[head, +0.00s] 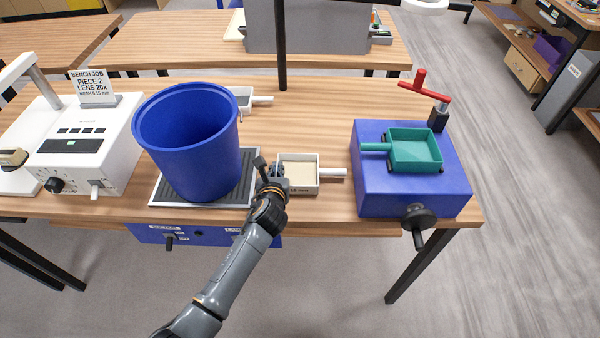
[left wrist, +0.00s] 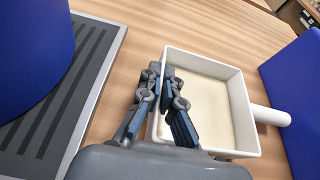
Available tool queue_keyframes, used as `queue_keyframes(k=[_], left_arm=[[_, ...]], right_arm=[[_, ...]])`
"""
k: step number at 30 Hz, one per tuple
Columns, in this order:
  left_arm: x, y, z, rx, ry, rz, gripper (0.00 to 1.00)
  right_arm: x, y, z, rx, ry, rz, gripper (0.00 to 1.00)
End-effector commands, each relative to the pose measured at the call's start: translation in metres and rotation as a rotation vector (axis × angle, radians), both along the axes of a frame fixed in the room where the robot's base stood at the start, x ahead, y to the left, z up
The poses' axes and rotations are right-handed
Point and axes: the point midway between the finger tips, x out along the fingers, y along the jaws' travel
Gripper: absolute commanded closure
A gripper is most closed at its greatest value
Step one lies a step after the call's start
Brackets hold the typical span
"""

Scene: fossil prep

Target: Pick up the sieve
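A cream square sieve (head: 298,187) with a white handle pointing right stands on the bench right of the blue bucket. It fills the middle of the left wrist view (left wrist: 212,105). My left gripper (head: 278,172) is at its left wall. In the left wrist view the fingers (left wrist: 161,78) are close together, one on each side of that wall, and look shut on it. I see no clear lift off the bench. A green sieve (head: 414,150) sits on the blue box at right. Another pale sieve (head: 243,97) is partly hidden behind the bucket. My right gripper is out of view.
The blue bucket (head: 188,150) stands on a ribbed grey mat (head: 165,191) close left of my gripper. The blue box (head: 375,185) with a red T-handle (head: 424,86) stands right. A white device (head: 75,150) and a sign (head: 94,87) are left.

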Motion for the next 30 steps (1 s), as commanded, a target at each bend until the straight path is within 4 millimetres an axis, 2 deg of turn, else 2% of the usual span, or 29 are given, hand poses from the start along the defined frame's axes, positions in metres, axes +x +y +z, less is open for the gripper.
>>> queue_keyframes(k=[8,13,21,30], left_arm=[[0.001,0.001,0.009,0.001,-0.003,0.001,1.0],[0.0,0.001,0.036,0.003,-0.007,-0.001,1.0],[-0.046,0.023,0.093,0.001,-0.006,-0.002,1.0],[-0.104,0.05,0.118,0.001,-0.001,-0.002,1.0]], right_arm=[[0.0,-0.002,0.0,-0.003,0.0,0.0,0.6],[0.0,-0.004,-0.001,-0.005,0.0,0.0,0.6],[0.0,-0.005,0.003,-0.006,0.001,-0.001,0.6],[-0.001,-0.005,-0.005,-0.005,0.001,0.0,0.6]])
